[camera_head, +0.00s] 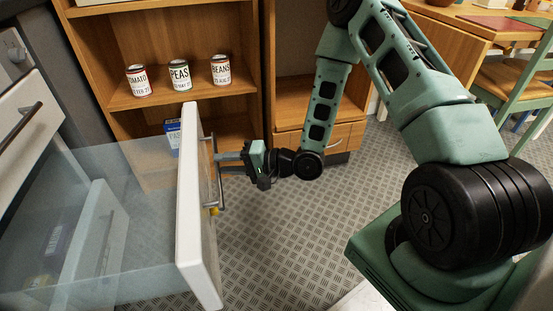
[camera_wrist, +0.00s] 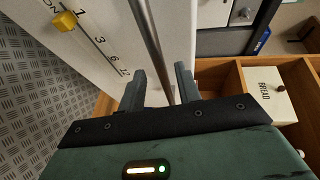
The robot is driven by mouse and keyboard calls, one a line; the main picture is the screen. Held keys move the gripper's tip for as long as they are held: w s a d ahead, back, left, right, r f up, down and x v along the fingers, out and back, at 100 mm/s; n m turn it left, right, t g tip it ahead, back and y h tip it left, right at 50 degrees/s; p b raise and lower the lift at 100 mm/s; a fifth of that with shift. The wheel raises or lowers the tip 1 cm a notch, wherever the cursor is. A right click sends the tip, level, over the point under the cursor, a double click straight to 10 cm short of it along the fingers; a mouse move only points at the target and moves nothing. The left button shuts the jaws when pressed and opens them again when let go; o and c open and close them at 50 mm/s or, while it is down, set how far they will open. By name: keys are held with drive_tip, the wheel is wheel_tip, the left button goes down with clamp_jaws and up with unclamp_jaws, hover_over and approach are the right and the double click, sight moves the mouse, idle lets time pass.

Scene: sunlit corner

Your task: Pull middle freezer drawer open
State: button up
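The freezer drawer, with a white front panel (camera_head: 198,220) and clear sides, stands pulled far out at left in the head view. Its metal bar handle (camera_head: 221,190) is on the outer face of the panel. In the wrist view the handle bar (camera_wrist: 150,40) runs down between the fingers of my gripper (camera_wrist: 161,85). Both fingers stand apart with a gap on each side of the bar. In the head view my gripper (camera_head: 228,157) is at the handle's upper part, in front of the panel.
Another white front with a handle (camera_head: 22,125) is at upper left. Tomato (camera_head: 138,80), peas (camera_head: 180,74) and beans (camera_head: 220,69) cans stand on a wooden shelf (camera_head: 200,89) behind. A blue box (camera_head: 172,137) is lower. Metal floor (camera_head: 270,235) is clear right of the drawer.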

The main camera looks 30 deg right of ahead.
drive_tip(key=p+v, duration=0.3)
drive_tip(key=v, duration=1.2)
drive_tip(key=shift+r, duration=0.15)
drive_tip(key=shift+w, duration=0.1)
drive_tip(key=w+a+r+n+g+h, duration=0.35)
drive_tip(key=a+n+g+h, duration=0.25)
drive_tip(key=a+n+h, duration=0.3)
drive_tip(key=s+a+r+n+g+h, duration=0.1)
drive_tip(key=s+a+r+n+g, duration=0.25)
drive_tip(key=s+r, duration=0.55)
drive_tip(key=s+a+r+n+g+h, duration=0.1)
drive_tip(key=s+a+r+n+g, duration=0.3)
drive_tip(key=s, duration=0.9)
wheel_tip(320, 180, up, 30)
drive_tip(key=m+t+p, duration=0.1)
drive_tip(key=t+p, duration=0.1)
drive_tip(key=p, duration=2.8)
drive_tip(key=shift+w+a, duration=0.4)
drive_tip(key=shift+w, duration=0.05)
